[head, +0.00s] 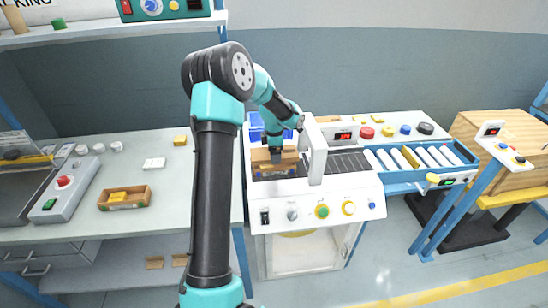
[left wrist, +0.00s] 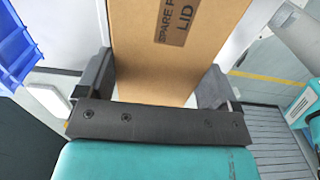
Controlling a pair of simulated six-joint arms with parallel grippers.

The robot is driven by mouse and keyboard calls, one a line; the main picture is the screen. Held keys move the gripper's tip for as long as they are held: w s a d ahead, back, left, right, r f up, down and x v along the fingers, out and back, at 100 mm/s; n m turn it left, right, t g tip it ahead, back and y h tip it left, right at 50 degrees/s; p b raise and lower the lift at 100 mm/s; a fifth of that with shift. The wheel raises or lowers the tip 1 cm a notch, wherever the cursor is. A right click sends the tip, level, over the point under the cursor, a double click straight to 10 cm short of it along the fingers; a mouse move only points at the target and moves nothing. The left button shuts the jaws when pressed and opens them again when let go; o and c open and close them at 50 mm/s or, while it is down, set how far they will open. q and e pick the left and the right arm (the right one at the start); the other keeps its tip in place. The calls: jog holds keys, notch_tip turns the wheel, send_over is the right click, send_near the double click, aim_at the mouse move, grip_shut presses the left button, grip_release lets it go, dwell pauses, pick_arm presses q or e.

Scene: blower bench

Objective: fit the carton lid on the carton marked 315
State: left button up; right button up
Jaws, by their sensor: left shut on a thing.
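My left gripper (head: 275,148) reaches down over the left end of the white bench machine. In the left wrist view its two dark fingers (left wrist: 155,88) are shut on the sides of a brown cardboard piece, the carton lid (left wrist: 150,65), with a label partly reading "LID". In the head view brown cardboard (head: 262,158) shows under and around the fingers. I cannot tell there where the lid ends and any carton below begins. No marking 315 is readable. My right gripper is not in view.
The white machine (head: 262,224) has a grey roller track (head: 345,163) and a white upright frame (head: 317,155) close right of the gripper. A blue bin (head: 256,119) stands behind it. A wooden tray (head: 105,205) lies on the left table, with bare tabletop (head: 170,215) beside it.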

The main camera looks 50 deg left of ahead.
pick_arm(q)
jog(key=shift+f, duration=1.4)
jog(key=shift+f, duration=0.55)
jog(key=o, duration=0.7)
notch_tip(320, 180, up, 12)
jog(key=shift+r, duration=0.6)
